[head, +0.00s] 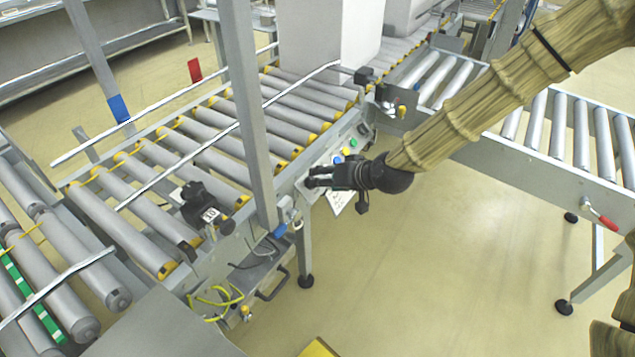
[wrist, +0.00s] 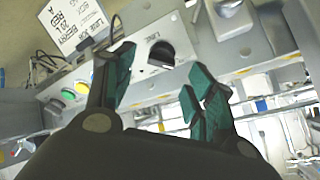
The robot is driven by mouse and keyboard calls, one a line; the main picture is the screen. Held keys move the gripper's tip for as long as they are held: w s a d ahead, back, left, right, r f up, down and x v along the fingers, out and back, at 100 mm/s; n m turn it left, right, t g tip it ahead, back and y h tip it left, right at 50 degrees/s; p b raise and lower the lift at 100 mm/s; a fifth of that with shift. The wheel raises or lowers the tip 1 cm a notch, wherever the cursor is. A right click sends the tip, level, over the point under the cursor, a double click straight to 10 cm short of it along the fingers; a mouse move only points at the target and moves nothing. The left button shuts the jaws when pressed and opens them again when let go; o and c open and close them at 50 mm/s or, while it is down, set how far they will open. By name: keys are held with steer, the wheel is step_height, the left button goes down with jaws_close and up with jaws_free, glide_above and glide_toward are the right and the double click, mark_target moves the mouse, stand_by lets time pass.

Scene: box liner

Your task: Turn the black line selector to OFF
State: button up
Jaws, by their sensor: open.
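The black line selector (wrist: 161,54) is a round dark knob on a light plate, in the upper middle of the wrist view. Printing on the plate is too small to read fully, so its setting cannot be told. My gripper (wrist: 160,95) is open, with teal pads on its fingers. The knob shows beyond the gap between the fingertips, and no contact is visible. In the head view my gripper (head: 312,177) is at the control panel on the conveyor's side and hides the selector.
Green, blue and yellow buttons (wrist: 68,95) sit beside the selector plate. A white label card (wrist: 75,22) hangs near the panel. The roller conveyor (head: 215,135) and a grey upright post (head: 252,110) stand left of my gripper.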

steer(key=shift+x, duration=2)
steer(key=shift+a, duration=0.1)
steer(key=c, duration=1)
